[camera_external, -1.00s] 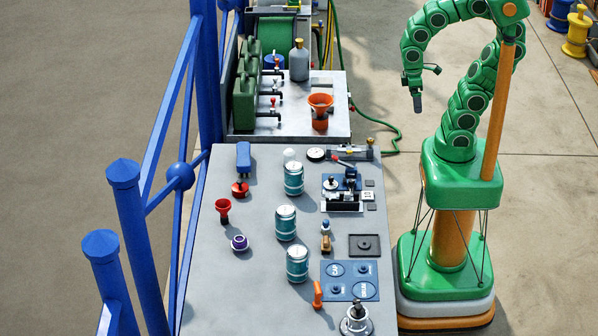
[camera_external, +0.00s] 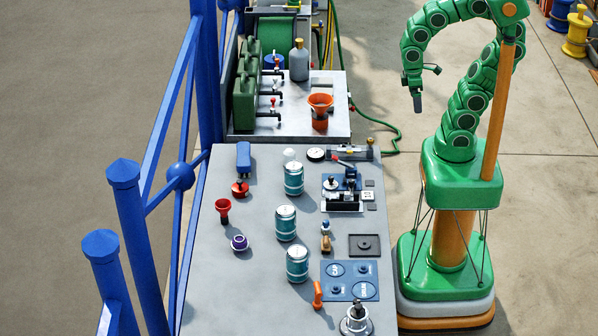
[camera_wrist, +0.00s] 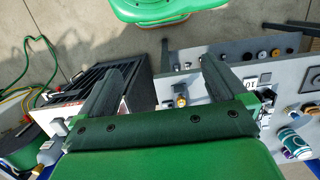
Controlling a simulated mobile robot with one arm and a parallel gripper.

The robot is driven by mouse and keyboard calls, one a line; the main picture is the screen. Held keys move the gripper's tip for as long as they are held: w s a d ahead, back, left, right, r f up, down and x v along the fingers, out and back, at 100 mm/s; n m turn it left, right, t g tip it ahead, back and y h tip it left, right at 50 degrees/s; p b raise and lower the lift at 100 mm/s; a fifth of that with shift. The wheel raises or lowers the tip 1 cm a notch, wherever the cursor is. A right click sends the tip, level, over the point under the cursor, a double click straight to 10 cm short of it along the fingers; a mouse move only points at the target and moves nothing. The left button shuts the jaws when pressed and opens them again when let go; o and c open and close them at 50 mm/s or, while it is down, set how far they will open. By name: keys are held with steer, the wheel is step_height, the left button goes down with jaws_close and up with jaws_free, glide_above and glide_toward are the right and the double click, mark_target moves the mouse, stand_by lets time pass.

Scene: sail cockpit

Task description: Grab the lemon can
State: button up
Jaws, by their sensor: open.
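Three teal cans with pale lids stand upright on the grey worktop: a far one (camera_external: 293,178), a middle one (camera_external: 286,222) and a near one (camera_external: 297,264). Their labels are too small to read, so I cannot tell which is lemon. My gripper (camera_external: 417,100) hangs from the arched green arm, to the right of and above the bench, well apart from the cans. In the wrist view my gripper (camera_wrist: 163,66) has its two fingers spread with nothing held between them. One teal and white can (camera_wrist: 297,145) shows there at the lower right.
A red funnel-shaped piece (camera_external: 223,211) and a purple ring (camera_external: 239,243) lie left of the cans. A blue-black device (camera_external: 343,190) and a blue plate (camera_external: 350,281) sit to their right. An orange funnel (camera_external: 320,110) stands beyond. Blue railing (camera_external: 150,240) borders the left side.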

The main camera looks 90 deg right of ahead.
steer(key=w+a+m+t+y, duration=0.2)
steer(key=w+a+m+y, duration=0.75)
steer(key=w+a, duration=1.2)
steer(key=w+a+f+m+t+y, duration=0.1)
steer(key=w+f+m+t+y, duration=0.15)
steer(key=w, duration=0.25)
steer(key=m+t, duration=0.4)
steer(key=m, duration=0.8)
glide_toward(289, 181)
steer(key=shift+x, duration=4.1)
steer(key=c, duration=1.3)
